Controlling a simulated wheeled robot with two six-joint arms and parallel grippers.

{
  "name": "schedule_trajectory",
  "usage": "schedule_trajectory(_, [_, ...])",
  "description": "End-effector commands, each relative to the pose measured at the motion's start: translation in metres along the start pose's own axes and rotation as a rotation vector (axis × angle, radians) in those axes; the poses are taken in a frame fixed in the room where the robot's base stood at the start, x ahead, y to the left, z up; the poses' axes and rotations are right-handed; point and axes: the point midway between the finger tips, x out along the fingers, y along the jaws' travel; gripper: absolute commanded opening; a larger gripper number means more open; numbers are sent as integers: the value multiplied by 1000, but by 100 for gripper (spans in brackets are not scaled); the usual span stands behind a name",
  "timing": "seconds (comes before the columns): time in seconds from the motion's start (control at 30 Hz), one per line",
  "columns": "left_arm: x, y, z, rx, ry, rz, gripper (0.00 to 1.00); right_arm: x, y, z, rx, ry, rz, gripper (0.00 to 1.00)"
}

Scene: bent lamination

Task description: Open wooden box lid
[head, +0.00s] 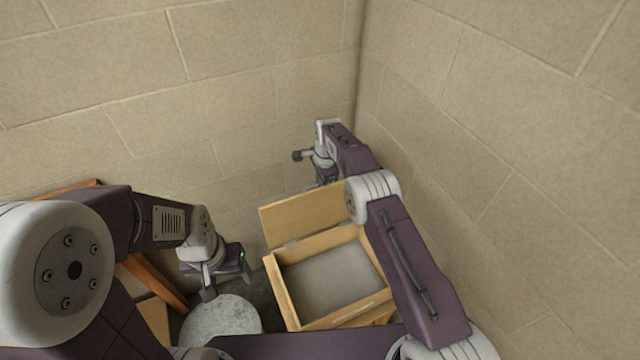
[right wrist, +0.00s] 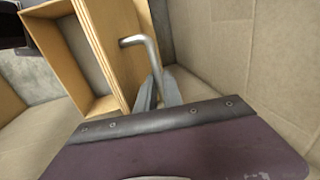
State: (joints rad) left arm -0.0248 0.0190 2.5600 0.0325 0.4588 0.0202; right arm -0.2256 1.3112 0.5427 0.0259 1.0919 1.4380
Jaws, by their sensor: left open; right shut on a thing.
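The wooden box (head: 278,290) stands with its top open and its grey inside showing. Its lid (head: 292,216) is raised along the far side, tilted up from the rim. In the right wrist view the lid (right wrist: 118,45) is beside the box (right wrist: 60,65). My right gripper (head: 326,176) is behind the lid, partly hidden by its own arm. In the right wrist view, its fingers are shut on a bent grey metal handle (right wrist: 148,48) whose end reaches the lid's face. My left gripper (head: 228,284) is open and empty, left of the box.
A round grey surface (head: 222,318) lies below my left gripper, left of the box. An orange-brown wooden frame (head: 155,281) stands at the left, partly behind my left arm. Block walls (head: 480,130) meet in a corner close behind and right of the box.

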Motion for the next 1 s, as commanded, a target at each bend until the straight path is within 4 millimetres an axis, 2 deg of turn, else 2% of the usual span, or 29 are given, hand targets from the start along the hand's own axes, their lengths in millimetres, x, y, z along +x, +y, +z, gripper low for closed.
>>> schedule_trajectory(0.27, [0, 0, 0, 0, 0, 0, 66, 2, 2, 1, 0, -3, 6, 0])
schedule_trajectory(0.3, [0, 0, 0, 0, 0, 0, 66, 2, 2, 1, 0, -3, 7, 13])
schedule_trajectory(0.37, [0, 0, 0, 0, 0, 0, 66, 2, 2, 1, 0, -3, 6, 30])
schedule_trajectory(0.4, [0, 0, 0, 0, 0, 0, 66, 2, 2, 1, 0, -3, 6, 33])
schedule_trajectory(0.77, [1, 0, 0, 0, 0, 0, 66, -3, 0, 0, 0, -1, 0, 33])
schedule_trajectory(0.87, [6, 0, 1, 0, 0, 0, 66, -18, -1, 0, 0, -1, -1, 33])
schedule_trajectory(1.0, [13, 0, 1, 0, 0, 0, 66, -50, -1, 0, 0, -1, -2, 33])
